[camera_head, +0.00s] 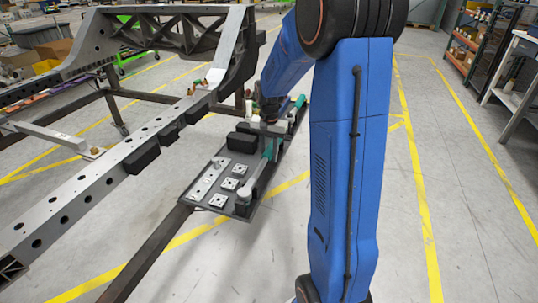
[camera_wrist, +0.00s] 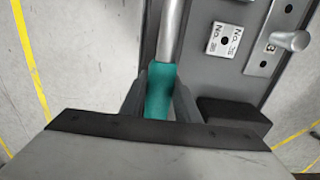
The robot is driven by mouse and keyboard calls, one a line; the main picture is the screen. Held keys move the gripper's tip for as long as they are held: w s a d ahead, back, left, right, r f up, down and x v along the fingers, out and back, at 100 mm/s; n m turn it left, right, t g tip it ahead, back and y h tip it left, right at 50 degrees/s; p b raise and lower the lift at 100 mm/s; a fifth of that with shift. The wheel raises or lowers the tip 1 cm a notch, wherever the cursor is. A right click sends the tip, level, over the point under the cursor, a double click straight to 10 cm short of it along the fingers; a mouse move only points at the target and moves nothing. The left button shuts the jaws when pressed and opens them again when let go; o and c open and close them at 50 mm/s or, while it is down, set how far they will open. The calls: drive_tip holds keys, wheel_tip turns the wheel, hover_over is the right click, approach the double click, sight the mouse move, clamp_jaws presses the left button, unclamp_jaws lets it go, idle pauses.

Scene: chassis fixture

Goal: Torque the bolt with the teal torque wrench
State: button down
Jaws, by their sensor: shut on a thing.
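The teal torque wrench (camera_head: 268,152) lies along the right side of a grey tray in the head view, with its silver shaft running toward the near end. In the wrist view its teal handle (camera_wrist: 160,88) sits between the two dark fingers of my gripper (camera_wrist: 159,98), which is shut on it. The silver shaft runs up out of the picture. In the head view my gripper (camera_head: 268,118) is over the far part of the tray, partly hidden by my blue arm. I cannot tell for sure which fitting on the chassis rail is the bolt.
The tray (camera_head: 232,207) also holds several small square plates (camera_head: 229,184) and dark blocks (camera_head: 242,142). Another teal-handled tool (camera_head: 299,102) is at its far end. The long grey chassis rail (camera_head: 125,150) runs along the left. Open floor lies to the right.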

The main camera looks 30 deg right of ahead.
drive_tip(key=shift+r, duration=3.45)
